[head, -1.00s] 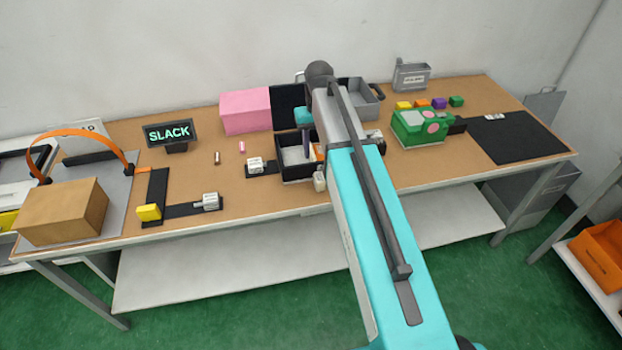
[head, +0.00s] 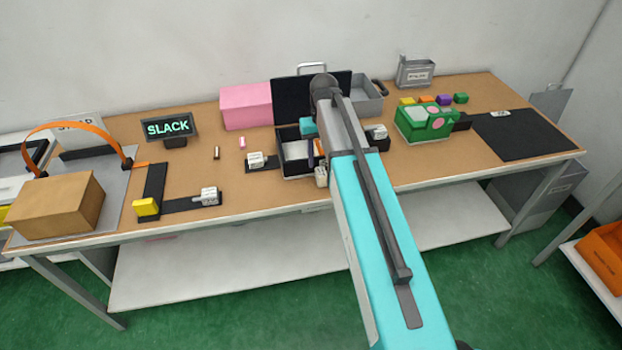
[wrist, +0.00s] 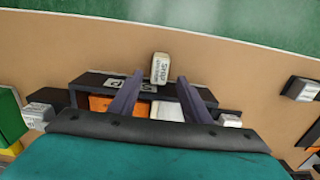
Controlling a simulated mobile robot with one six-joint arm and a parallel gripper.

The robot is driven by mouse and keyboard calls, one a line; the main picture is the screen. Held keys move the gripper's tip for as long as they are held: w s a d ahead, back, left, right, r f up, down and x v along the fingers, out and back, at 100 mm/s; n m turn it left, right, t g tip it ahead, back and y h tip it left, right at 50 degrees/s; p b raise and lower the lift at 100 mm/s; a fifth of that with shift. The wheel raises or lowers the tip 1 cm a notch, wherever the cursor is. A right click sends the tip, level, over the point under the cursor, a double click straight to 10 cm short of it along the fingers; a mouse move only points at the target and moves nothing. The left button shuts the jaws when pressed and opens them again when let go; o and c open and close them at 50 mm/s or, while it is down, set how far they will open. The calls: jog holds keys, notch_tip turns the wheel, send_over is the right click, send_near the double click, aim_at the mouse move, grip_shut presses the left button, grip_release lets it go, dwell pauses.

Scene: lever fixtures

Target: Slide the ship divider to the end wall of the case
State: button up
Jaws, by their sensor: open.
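The case (head: 284,174) is a dark open box near the table's front edge, partly hidden by my arm. In the wrist view the case (wrist: 90,80) shows orange contents on the left and white on the right. A small beige block lettered "Ship" (wrist: 160,68), seemingly the ship divider's tab, stands at the front wall; it also shows in the head view (head: 321,176). The divider's panel is not clearly visible. My gripper (wrist: 159,80) is open, its purple fingers on either side of the block's lower end, with visible gaps. Contact cannot be told.
White-labelled blocks on dark rails stand left (head: 256,160) and right (head: 378,132) of the case. A green box (head: 425,123) is farther right. A pink box (head: 246,107), dark panel and grey bin (head: 369,97) stand behind. The table's front edge is close.

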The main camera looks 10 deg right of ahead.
aim_at(321, 172)
jog(key=shift+f+b, duration=2.15)
jog(key=shift+f, duration=1.4)
grip_shut()
